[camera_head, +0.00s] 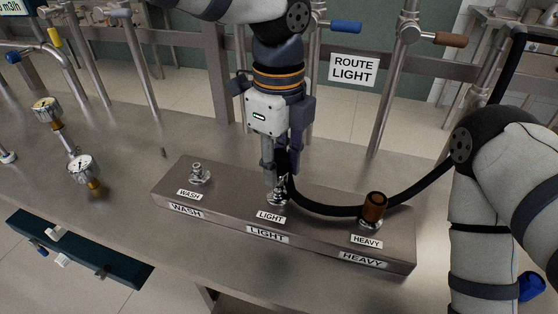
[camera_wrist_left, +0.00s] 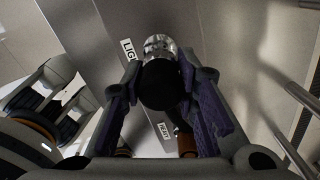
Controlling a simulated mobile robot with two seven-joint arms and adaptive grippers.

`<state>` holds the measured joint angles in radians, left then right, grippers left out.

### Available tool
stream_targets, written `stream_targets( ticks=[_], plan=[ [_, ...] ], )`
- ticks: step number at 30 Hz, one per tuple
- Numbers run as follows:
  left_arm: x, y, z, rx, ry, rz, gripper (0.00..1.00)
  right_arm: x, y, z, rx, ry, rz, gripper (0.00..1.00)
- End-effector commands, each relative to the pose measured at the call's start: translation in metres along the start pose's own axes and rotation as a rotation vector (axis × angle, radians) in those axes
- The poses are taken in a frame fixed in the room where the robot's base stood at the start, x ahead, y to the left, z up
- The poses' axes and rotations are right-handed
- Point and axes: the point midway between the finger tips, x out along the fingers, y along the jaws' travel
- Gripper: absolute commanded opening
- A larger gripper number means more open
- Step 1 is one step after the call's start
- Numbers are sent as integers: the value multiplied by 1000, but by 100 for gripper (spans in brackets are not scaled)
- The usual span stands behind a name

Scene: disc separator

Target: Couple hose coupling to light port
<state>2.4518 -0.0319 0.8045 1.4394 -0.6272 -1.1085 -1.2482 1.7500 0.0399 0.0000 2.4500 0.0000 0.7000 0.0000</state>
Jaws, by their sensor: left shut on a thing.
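My left gripper (camera_head: 279,183) points down over the light port (camera_head: 277,199), a metal fitting on the block behind the LIGHT label. It is shut on the hose coupling (camera_wrist_left: 162,85), a dark round body between the two fingers in the left wrist view. The black hose (camera_head: 335,210) leaves the gripper and curves right, then up past my right arm. Bright metal (camera_wrist_left: 158,46) shows just beyond the coupling in the wrist view. The coupling is right at the port, but I cannot tell whether they are joined. My right gripper is not visible.
The block (camera_head: 330,245) also carries a bare wash port (camera_head: 198,173) at left and a heavy port with a brown cap (camera_head: 373,206) at right. Gauges (camera_head: 80,168) stand at left. Pipes with blue (camera_head: 345,27) and brown handles (camera_head: 449,40) rise behind. My right arm fills the right side.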

Motion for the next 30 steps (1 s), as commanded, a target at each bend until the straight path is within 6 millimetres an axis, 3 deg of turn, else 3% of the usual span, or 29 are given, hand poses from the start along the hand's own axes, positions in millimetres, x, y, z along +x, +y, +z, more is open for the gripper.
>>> stream_targets(
  ticks=[30],
  plan=[
    [18, 0, 0, 0, 0, 1, 0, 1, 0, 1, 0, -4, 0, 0]
  ],
)
